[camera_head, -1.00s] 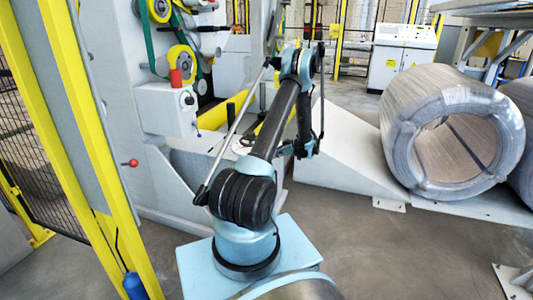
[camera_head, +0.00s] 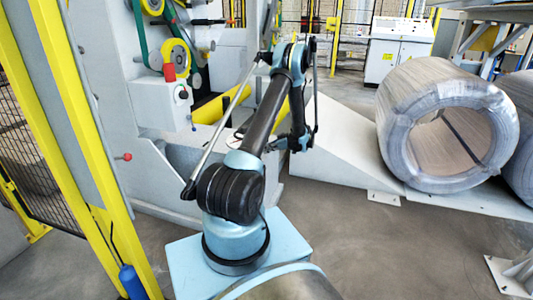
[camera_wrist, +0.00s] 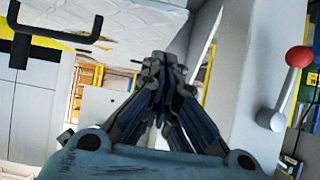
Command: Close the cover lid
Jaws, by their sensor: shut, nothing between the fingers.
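My gripper (camera_wrist: 160,62) shows in the wrist view with its fingertips together and nothing held. A pale panel (camera_wrist: 135,30) with a black bar handle (camera_wrist: 58,38) lies beyond it at the upper left, apart from the fingers. I cannot tell for sure whether this panel is the cover lid, nor whether it stands open. In the head view my arm reaches up beside the grey wrapping machine (camera_head: 115,75); the fingers are not clear there.
A lever with a red ball (camera_wrist: 299,57) is close on the right in the wrist view. In the head view, a sloped grey ramp (camera_head: 345,150) and a wrapped coil (camera_head: 400,95) stand to the right. A yellow post (camera_head: 85,160) is at the left. Bare floor lies in front.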

